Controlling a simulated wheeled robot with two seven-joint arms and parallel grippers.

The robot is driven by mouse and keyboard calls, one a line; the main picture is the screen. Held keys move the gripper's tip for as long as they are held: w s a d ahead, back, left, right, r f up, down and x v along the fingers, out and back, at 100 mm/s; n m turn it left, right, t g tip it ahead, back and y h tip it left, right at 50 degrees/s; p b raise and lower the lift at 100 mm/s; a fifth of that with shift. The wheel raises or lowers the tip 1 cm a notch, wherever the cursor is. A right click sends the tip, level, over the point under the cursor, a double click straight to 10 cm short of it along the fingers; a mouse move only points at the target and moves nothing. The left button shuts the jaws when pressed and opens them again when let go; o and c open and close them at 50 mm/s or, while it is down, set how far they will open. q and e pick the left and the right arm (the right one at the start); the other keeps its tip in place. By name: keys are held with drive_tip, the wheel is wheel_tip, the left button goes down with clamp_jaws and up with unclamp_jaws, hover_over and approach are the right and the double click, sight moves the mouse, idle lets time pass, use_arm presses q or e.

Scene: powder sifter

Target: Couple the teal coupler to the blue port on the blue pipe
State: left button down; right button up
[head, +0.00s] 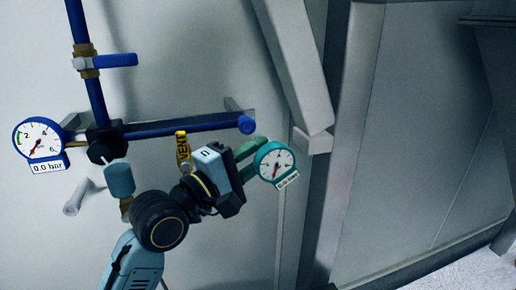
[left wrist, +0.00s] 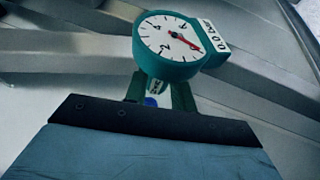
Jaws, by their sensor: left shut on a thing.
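The teal coupler shows mainly as its round white-faced gauge (head: 274,162) with a teal rim, at the right of my left gripper (head: 248,157). The gripper is shut on the coupler, whose body is largely hidden by the gripper. In the left wrist view the teal gauge (left wrist: 170,45) stands beyond the gripper's dark edge, and its tag reads 0.0 bar. The blue pipe (head: 185,128) runs sideways at mid-height. Its blue port (head: 246,125) is at the right end, just above the gripper and coupler in the head view. I see a gap between port and gauge; depth is unclear.
A blue-rimmed gauge (head: 40,139) sits at the left of the pipework. A slanted grey beam (head: 292,65) and an upright post (head: 341,130) stand at the right of the port.

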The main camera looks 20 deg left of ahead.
use_arm(q)
drive_tip(key=w+a+b, duration=0.4)
drive_tip(key=w, duration=0.2)
idle(0.8)
drive_tip(key=shift+w, duration=0.2)
idle(0.5)
drive_tip(key=c, duration=1.1)
unclamp_jaws()
drive_tip(key=shift+f, duration=0.1)
